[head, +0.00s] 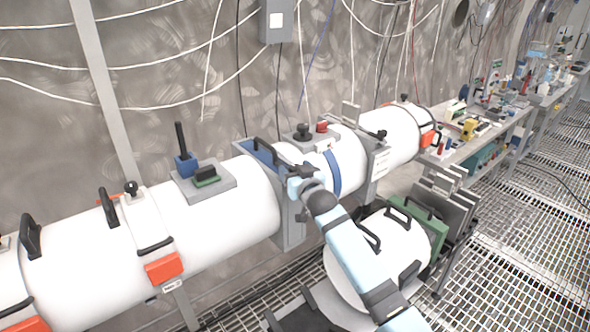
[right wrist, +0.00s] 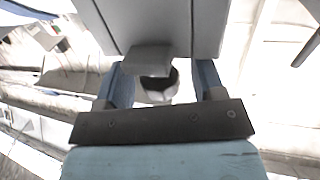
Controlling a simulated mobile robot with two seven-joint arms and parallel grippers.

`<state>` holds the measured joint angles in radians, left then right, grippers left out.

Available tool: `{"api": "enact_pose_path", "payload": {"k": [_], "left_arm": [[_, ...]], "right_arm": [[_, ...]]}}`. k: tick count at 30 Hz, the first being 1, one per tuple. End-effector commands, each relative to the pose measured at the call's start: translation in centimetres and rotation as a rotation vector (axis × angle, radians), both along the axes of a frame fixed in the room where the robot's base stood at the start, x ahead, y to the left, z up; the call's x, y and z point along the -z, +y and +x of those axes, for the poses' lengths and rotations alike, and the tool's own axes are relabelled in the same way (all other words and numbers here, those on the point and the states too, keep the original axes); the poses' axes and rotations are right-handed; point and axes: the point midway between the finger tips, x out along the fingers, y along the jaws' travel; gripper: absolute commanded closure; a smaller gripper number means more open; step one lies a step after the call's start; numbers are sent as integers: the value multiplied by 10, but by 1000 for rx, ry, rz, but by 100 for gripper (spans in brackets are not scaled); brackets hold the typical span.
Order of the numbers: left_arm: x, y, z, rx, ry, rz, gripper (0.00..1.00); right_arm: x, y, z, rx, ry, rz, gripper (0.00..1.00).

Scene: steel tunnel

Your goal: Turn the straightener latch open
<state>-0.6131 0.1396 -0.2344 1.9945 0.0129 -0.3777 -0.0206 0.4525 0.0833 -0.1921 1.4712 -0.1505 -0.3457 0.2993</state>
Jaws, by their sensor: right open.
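A grey metal frame (head: 291,232) with a blue insert on top sits in the white pipe, and my right gripper (head: 297,186) is up against its near side. In the right wrist view, the two blue fingers of my right gripper (right wrist: 163,78) stand apart. A grey tab (right wrist: 150,58), which looks like the latch, projects from a grey block (right wrist: 200,25) between them. A round dark-and-white part (right wrist: 165,85) shows just below the tab. Whether either finger touches the tab cannot be told. My left gripper is not in view.
The white pipe (head: 225,235) runs across the view with black handles and orange clamps (head: 164,268). A white cylinder with a green plate (head: 427,226) stands below on a dark stand. A cluttered bench (head: 495,130) is at the right. Grated floor (head: 530,240) is open at right.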

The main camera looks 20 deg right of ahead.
Motion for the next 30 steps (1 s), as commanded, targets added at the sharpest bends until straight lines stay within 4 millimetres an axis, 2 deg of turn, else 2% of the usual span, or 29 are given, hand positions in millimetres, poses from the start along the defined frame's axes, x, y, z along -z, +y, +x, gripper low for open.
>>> {"api": "enact_pose_path", "payload": {"k": [9,15,17,18,26,30], "left_arm": [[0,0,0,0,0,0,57],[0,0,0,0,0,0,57],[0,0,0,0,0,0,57],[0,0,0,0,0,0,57],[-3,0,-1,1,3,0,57],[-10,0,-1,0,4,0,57]], "right_arm": [[0,0,3,0,0,0,37],[0,0,2,0,0,0,83],[0,0,2,0,0,0,97],[0,0,2,0,0,0,100],[-1,-6,1,-15,0,-3,100],[-2,-19,-3,-44,1,-7,100]]}}
